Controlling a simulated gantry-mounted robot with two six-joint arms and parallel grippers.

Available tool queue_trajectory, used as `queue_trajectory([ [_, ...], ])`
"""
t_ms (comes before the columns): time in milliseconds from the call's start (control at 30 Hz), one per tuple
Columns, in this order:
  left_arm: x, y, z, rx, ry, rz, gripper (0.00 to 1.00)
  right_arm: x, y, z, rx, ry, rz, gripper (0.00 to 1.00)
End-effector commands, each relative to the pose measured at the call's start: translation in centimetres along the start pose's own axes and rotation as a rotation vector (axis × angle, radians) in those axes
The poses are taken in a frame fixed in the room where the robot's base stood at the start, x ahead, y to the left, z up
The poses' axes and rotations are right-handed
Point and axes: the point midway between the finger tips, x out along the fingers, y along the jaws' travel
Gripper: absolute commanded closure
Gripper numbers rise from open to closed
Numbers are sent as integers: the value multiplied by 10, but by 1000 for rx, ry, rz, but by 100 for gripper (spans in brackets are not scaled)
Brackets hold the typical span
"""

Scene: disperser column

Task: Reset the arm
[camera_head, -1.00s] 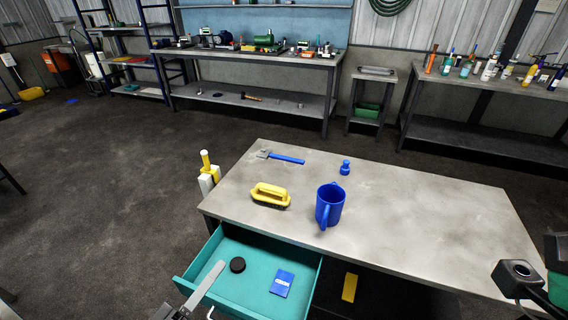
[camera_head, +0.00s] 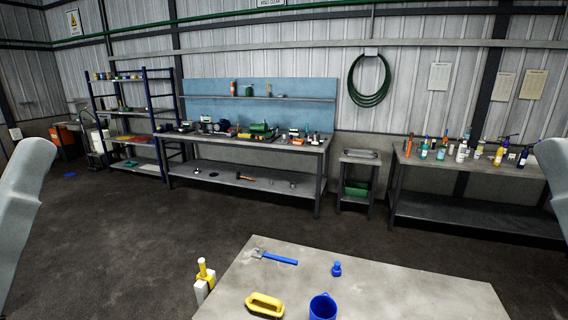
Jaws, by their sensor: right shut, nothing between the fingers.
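Pale grey parts of my left arm (camera_head: 18,195) rise at the left edge. My left gripper is out of view. Pale grey parts of my right arm (camera_head: 556,165) show at the right edge. My right gripper is shut and empty at that side; its fingers cannot be made out clearly. Both arms are apart from the workbench (camera_head: 405,292) at the bottom.
A white and yellow holder (camera_head: 203,280) stands at the bench's left side. Behind are a blue shelf rack (camera_head: 130,112), a long tool bench (camera_head: 245,183), a small stand (camera_head: 357,160) and a bench with bottles (camera_head: 470,212). The floor between is clear.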

Motion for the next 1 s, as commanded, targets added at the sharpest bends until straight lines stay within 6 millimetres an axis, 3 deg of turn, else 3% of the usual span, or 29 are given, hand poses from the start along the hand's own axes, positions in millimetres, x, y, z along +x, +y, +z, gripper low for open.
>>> queue_trajectory([
  [33,34,0,-31,0,0,0,52,34,0,-31,0,0,0,100],
  [100,60,0,-55,-1,-1,0,52,60,0,-55,0,0,0,100],
  [400,167,-1,-152,-1,-2,1,52,166,1,-153,0,0,0,100],
  [500,191,-1,-174,-1,-2,1,52,190,1,-175,0,0,0,100],
  [667,206,-1,-188,-1,-3,1,52,206,1,-189,0,-1,0,100],
  [1000,198,-1,-181,-1,-2,1,52,198,1,-182,0,-1,0,100],
])
